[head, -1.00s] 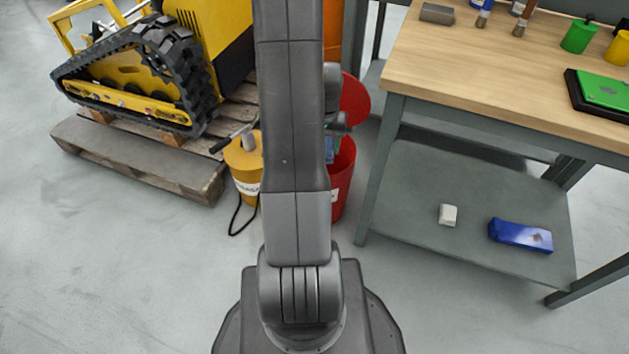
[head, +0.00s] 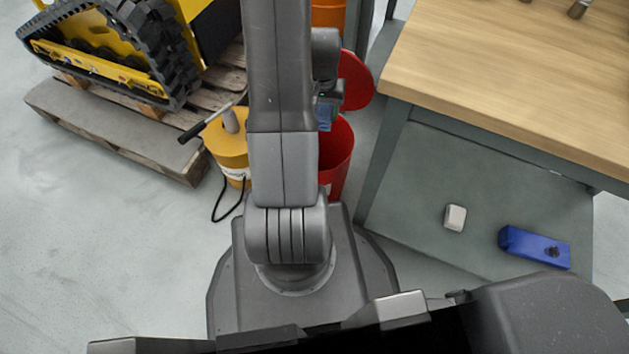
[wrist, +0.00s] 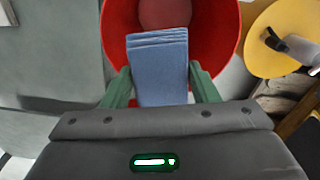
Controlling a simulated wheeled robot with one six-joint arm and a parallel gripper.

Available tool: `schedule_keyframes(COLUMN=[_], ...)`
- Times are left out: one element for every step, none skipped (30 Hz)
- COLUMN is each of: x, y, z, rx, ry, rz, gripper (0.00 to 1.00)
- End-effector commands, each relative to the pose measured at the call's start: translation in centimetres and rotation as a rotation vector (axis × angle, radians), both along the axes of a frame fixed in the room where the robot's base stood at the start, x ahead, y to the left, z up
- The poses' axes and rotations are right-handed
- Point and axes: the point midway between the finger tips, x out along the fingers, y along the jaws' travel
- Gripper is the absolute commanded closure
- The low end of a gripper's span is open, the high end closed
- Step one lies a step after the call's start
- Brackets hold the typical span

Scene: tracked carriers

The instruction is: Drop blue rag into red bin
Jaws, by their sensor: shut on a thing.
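The blue rag (wrist: 158,68) is a folded cloth held between the green fingers of my gripper (wrist: 162,84) in the wrist view. In that view the rag overlaps the open mouth of the red bin (wrist: 222,25). In the head view a bit of the rag (head: 325,114) shows beside my arm, at the mouth of the red bin (head: 336,150). The round red lid (head: 355,80) stands raised behind the bin. My arm hides the bin's left part and most of my gripper in the head view. I cannot tell how far the rag is above the rim.
A yellow canister (head: 229,150) with a handle stands left of the bin. A yellow tracked machine (head: 100,60) rests on a pallet at left. A workbench (head: 500,80) stands at right. A white block (head: 455,217) and a blue box (head: 535,246) lie on its lower shelf.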

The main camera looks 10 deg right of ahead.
Motion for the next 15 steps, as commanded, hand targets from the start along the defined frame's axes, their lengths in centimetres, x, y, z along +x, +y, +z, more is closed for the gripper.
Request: schedule_keyframes(x=[0.0, 0.0, 0.0, 0.0, 0.0, 0.0, 0.0, 0.0, 0.0, 0.0, 0.0, 0.0, 0.0, 0.0, 0.0], y=[0.0, 0.0, 0.0, 0.0, 0.0, 0.0, 0.0, 0.0, 0.0, 0.0, 0.0, 0.0, 0.0, 0.0, 0.0], z=[-0.8, -1.2, -1.6, -2.0, -2.4, -2.9, -3.3, -3.7, -4.1, -4.4, -4.7, -4.9, -5.1, -5.2, -5.3], rx=[0.0, 0.0, 0.0, 0.0, 0.0, 0.0, 0.0, 0.0, 0.0, 0.0, 0.0, 0.0, 0.0, 0.0, 0.0], ry=[0.001, 0.001, 0.001, 0.001, 0.001, 0.001, 0.001, 0.001, 0.001, 0.001, 0.001, 0.001, 0.001, 0.001, 0.0], rz=[0.0, 0.0, 0.0, 0.0, 0.0, 0.0, 0.0, 0.0, 0.0, 0.001, 0.001, 0.001, 0.001, 0.001, 0.001], gripper=[0.68, 0.68, 0.68, 0.68, 0.68, 0.68, 0.68, 0.68, 0.68, 0.68, 0.68, 0.68, 0.68, 0.68, 0.68])
